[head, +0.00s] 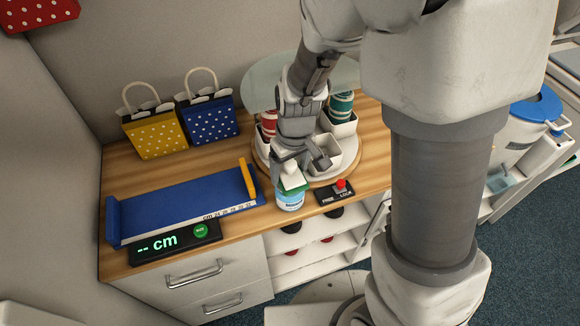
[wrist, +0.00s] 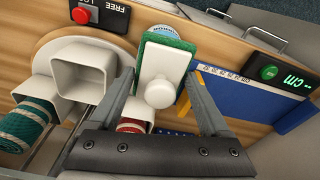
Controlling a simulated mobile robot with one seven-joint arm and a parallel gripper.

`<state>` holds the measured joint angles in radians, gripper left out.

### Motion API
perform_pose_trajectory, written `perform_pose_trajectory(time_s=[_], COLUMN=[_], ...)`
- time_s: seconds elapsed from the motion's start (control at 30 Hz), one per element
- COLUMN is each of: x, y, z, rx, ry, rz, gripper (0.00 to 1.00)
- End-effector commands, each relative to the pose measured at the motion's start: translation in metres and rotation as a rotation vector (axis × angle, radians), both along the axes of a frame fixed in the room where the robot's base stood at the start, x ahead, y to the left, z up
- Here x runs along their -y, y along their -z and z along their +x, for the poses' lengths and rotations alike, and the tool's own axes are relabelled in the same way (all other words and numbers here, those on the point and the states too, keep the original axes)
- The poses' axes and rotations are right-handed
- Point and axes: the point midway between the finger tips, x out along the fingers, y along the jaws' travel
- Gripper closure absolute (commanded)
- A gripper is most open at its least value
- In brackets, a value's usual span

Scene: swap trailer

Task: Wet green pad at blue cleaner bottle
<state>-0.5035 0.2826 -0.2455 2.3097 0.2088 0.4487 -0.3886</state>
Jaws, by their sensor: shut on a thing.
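The green pad (head: 294,186) has a white backing and a round white knob. My gripper (head: 300,168) is shut on it, with a finger along each side of the white backing in the wrist view (wrist: 160,82). The pad's green edge (wrist: 187,44) shows around the backing. The blue cleaner bottle (head: 289,201) stands at the front edge of the bench, directly under the pad. Its top is hidden by the pad, so I cannot tell whether they touch. Only a blue-white edge of the bottle (wrist: 163,30) shows in the wrist view, beyond the pad.
A round turntable (head: 318,184) with white bins and red and green rolls is close behind. A lock box with a red button (head: 340,186) is right of the bottle. A blue measuring board (head: 180,207) and its display (head: 172,243) lie left. Two dotted bags (head: 152,132) stand behind.

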Motion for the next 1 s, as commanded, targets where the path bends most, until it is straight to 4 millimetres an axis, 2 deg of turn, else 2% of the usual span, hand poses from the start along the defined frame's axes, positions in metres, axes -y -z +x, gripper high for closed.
perform_pose_trajectory(time_s=[1.0], x=[0.0000], y=[0.0062], z=[0.0002], rx=[0.000], ry=[0.000], rz=[0.000], gripper=[0.64])
